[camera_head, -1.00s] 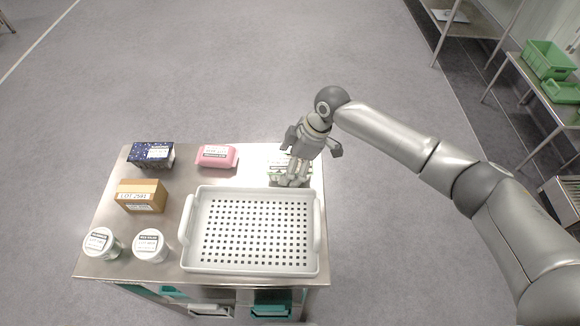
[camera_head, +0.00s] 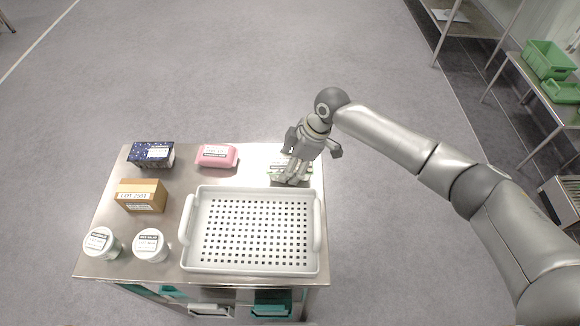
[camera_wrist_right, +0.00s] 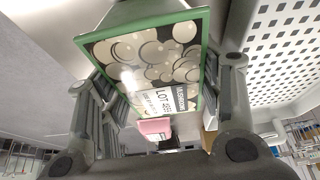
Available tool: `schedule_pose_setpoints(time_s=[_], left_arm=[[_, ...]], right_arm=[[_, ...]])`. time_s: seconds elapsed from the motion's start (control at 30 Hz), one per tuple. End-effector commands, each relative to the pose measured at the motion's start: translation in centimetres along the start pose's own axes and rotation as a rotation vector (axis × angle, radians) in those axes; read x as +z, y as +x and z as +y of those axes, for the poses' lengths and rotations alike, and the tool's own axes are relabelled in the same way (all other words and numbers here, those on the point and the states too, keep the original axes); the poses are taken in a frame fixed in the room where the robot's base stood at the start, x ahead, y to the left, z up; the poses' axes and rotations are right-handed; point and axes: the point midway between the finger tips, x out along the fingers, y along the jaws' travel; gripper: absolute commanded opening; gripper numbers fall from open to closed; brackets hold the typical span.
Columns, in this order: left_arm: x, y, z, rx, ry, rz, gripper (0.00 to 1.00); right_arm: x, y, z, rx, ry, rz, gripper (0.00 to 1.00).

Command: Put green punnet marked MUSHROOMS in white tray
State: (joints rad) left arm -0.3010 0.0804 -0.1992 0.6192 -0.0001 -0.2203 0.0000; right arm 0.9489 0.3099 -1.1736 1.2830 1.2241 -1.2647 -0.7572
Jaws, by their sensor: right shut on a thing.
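The green punnet marked MUSHROOMS (camera_wrist_right: 150,68) fills the middle of the right wrist view, with mushrooms pictured on its label. In the head view the punnet (camera_head: 277,173) is mostly hidden under my right gripper (camera_head: 289,177). The right gripper is shut on the punnet, with a finger on each side of it in the right wrist view (camera_wrist_right: 168,110). The punnet is at the table's back right, just behind the white tray (camera_head: 188,225). The tray is empty, with a perforated floor and raised handles. It also shows in the right wrist view (camera_wrist_right: 262,85). My left gripper is not in view.
On the steel table (camera_head: 112,192) stand a dark blue box (camera_head: 151,154), a pink pack (camera_head: 216,156), a brown box (camera_head: 141,196) and two white-lidded tubs, (camera_head: 102,243) and (camera_head: 151,245), left of the tray. Green crates (camera_head: 548,60) stand on a far right rack.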

Motion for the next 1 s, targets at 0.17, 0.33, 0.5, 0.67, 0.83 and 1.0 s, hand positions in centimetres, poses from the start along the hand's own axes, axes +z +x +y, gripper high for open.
schedule_pose_setpoints(time_s=[0.17,0.33,0.5,0.67,0.83,1.0], left_arm=[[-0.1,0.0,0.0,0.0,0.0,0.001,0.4],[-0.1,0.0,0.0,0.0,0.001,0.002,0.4],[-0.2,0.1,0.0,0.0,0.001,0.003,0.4],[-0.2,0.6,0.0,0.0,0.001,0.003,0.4],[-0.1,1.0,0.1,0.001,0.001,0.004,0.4],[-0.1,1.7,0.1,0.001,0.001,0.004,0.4]], right_arm=[[0.0,0.0,0.0,0.0,0.0,0.001,0.27],[-0.1,-0.1,0.0,0.001,0.0,0.0,0.27],[-0.4,-0.9,0.1,0.001,-0.001,0.002,0.27],[-1.4,-3.2,0.1,0.003,-0.003,0.003,0.27],[-0.7,-5.7,-0.9,0.003,-0.002,0.001,0.27],[0.0,-8.9,-2.1,0.005,-0.001,0.001,0.27]])
